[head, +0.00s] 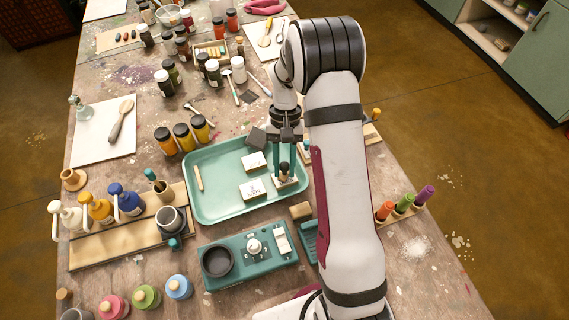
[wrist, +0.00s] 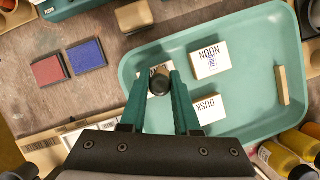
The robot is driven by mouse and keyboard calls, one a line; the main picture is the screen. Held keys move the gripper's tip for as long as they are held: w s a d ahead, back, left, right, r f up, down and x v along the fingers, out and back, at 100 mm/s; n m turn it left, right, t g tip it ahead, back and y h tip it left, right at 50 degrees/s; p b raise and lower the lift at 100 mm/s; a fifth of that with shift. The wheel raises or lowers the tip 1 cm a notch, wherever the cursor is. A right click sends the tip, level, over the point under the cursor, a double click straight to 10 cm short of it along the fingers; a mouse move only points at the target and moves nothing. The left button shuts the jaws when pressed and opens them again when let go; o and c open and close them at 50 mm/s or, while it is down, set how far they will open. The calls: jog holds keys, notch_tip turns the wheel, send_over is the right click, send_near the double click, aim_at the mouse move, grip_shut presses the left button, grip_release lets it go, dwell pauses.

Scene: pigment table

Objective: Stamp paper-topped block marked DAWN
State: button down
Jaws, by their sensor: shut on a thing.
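My gripper (head: 285,165) is shut on a stamp (wrist: 159,81) with a dark round knob, held between the green fingers. The stamp is directly over a paper-topped block (head: 292,184) at the right side of the teal tray (head: 218,214). This block also shows in the wrist view (wrist: 143,84), but its word is mostly hidden. Whether the stamp touches the paper cannot be told. A red ink pad (wrist: 50,70) and a blue ink pad (wrist: 87,55) lie outside the tray.
A wooden stick (head: 199,177) lies in the tray's left part. A brown block (head: 301,211) and a teal device with a dark bowl (head: 217,261) stand in front of the tray. Yellow-orange jars (head: 183,137) stand behind its left side. Pump bottles (head: 97,208) stand left.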

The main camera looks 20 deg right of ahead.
jog(key=shift+f, duration=0.45)
dwell(0.6)
jog(key=shift+r, duration=3.55)
jog(key=shift+d, duration=0.1)
